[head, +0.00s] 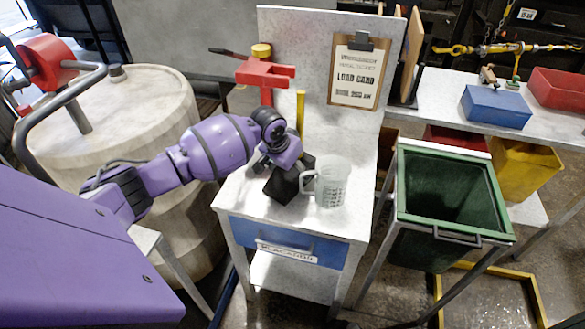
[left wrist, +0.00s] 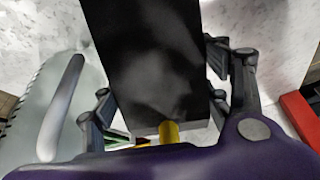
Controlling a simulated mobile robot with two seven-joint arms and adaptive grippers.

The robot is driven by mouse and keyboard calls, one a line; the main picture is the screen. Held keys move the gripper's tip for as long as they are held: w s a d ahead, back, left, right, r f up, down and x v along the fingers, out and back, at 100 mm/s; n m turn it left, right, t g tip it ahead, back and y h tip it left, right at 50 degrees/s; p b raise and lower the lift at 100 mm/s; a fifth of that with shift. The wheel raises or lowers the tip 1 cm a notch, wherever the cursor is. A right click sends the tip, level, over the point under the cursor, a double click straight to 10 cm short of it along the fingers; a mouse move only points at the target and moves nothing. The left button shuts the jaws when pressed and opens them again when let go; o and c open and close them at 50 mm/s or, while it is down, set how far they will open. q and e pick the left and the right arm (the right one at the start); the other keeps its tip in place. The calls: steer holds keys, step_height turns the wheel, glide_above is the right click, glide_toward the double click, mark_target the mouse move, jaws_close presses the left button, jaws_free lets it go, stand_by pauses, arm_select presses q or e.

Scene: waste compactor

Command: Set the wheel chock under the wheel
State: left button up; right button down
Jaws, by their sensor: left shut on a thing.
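The wheel chock, a black block (head: 283,185), is at the small grey table's top, left of a clear measuring jug (head: 328,182). My left gripper (head: 277,163) is shut on it from above. In the left wrist view the black block (left wrist: 145,50) fills the space between the two fingers (left wrist: 160,90). A short yellow cylinder (left wrist: 169,132) shows by its near end; I cannot tell whether it is attached. Whether the block touches the table is hard to tell. No wheel can be made out clearly. My right gripper is not in view.
The grey table (head: 240,200) has a blue drawer (head: 285,243), a red clamp-like fixture (head: 265,72) and a clipboard (head: 357,72) on its back panel. A green bin (head: 450,190) stands right of it. A large pale drum (head: 120,110) stands left.

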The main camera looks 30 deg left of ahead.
arm_select(q)
steer(key=shift+w+r, duration=0.2)
steer(key=o, duration=1.8)
steer(key=shift+s+f, duration=0.2)
steer(key=shift+s, duration=0.05)
